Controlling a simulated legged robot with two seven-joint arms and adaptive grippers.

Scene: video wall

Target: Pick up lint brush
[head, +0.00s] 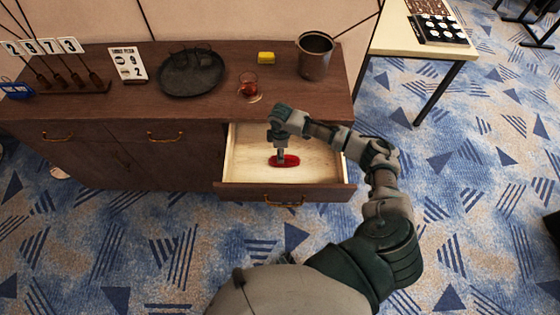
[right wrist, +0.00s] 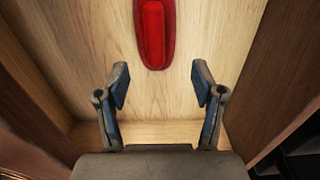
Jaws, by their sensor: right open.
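The lint brush (head: 285,161) is a red elongated object lying flat in the open drawer (head: 320,163) of the brown cabinet. In the right wrist view the lint brush (right wrist: 154,35) lies on the pale wooden drawer bottom, its near end beyond my fingertips. Its far end is cut off by the top edge of that view. My right gripper (head: 281,158) points down into the drawer over the brush. In the right wrist view my right gripper (right wrist: 160,84) is open and empty, its two fingers apart. My left gripper is not in view.
The cabinet top (head: 225,105) carries a dark round tray (head: 190,75), a red glass cup (head: 248,85), a metal pot (head: 314,57) and a yellow block (head: 266,58). The drawer walls stand close around my right gripper. A pale table (head: 400,35) stands at right.

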